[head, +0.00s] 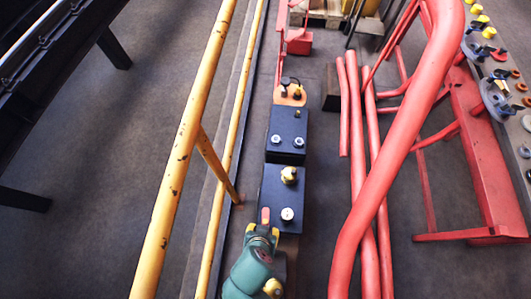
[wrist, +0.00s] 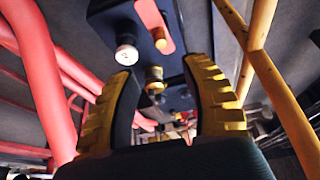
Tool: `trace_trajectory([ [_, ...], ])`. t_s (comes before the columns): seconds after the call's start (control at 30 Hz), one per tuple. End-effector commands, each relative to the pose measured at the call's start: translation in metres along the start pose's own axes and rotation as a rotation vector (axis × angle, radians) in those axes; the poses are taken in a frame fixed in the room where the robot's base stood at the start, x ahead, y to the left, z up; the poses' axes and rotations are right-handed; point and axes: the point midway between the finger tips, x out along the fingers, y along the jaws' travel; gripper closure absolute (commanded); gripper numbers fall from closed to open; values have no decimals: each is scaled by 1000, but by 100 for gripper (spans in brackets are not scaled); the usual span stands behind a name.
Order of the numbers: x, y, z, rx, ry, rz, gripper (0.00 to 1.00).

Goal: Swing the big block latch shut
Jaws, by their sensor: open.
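The big dark blue block (head: 293,187) is the nearer of two blocks in the head view, with a brass fitting and a white-capped knob on top. A small red latch bar (head: 265,214) lies at its left edge. My gripper (head: 262,232) is at the block's near left corner, close to the latch. In the wrist view its yellow padded fingers (wrist: 160,70) are apart, with nothing held between them. Contact with the latch cannot be told.
A smaller blue block (head: 287,130) stands beyond, with an orange piece (head: 290,95) behind it. A yellow rail (head: 183,150) runs along the left. Thick red pipes (head: 375,185) run close on the right. Open floor lies left of the yellow rail.

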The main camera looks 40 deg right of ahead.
Motion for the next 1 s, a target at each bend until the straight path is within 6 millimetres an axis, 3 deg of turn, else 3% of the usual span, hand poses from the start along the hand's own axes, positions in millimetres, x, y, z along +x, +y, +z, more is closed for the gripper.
trace_trajectory([
  [0.03,20,0,2,4,-1,2,53],
  [0.1,37,0,2,3,0,1,53],
  [0.4,101,0,2,2,-1,-1,53],
  [0.57,113,0,1,2,0,-2,53],
  [0.83,113,-1,0,0,0,-2,53],
  [0.87,113,0,0,0,0,-2,55],
  [1.0,113,0,0,0,0,-2,82],
])
